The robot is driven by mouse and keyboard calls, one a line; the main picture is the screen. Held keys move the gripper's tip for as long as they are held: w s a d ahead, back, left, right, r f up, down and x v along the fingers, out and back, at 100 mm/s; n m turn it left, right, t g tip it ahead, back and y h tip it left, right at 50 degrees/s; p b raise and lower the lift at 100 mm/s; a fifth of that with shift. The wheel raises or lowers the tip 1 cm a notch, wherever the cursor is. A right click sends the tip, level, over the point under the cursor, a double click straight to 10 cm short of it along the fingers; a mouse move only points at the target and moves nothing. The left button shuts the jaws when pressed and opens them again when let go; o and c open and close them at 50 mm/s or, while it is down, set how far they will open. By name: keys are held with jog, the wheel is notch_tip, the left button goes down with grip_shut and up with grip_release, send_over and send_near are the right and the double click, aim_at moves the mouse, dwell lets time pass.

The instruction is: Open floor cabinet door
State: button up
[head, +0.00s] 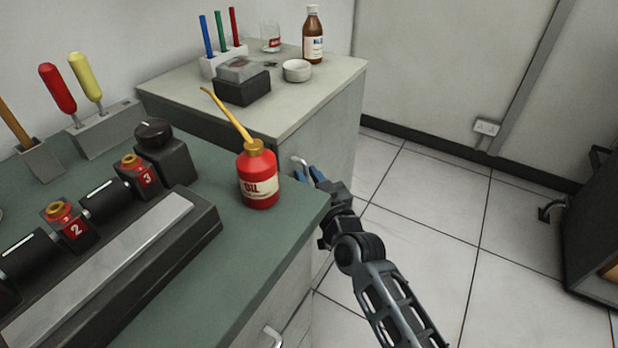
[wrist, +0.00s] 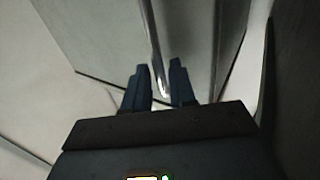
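The floor cabinet (head: 336,125) is grey, with a pale top, and stands behind the green bench. A metal handle (head: 300,162) shows on its front, partly hidden by the oil can and my gripper. My gripper (head: 318,174), with blue fingers, is at this handle, low beside the bench corner. In the wrist view the fingers of my gripper (wrist: 160,75) are apart, and the bar handle (wrist: 153,50) runs down into the gap between them. Whether either finger touches it, I cannot tell. No clear opening of the door shows.
The green bench (head: 265,235) is close left of my arm, with a red oil can (head: 259,178) near its corner. A second handle (head: 272,336) sits on the bench front. The floor (head: 430,220) to the right is free, up to a dark unit (head: 590,230).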

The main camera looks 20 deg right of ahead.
grip_shut()
jog(key=shift+s+d+f+b, duration=0.1)
jog(key=shift+b, duration=0.2)
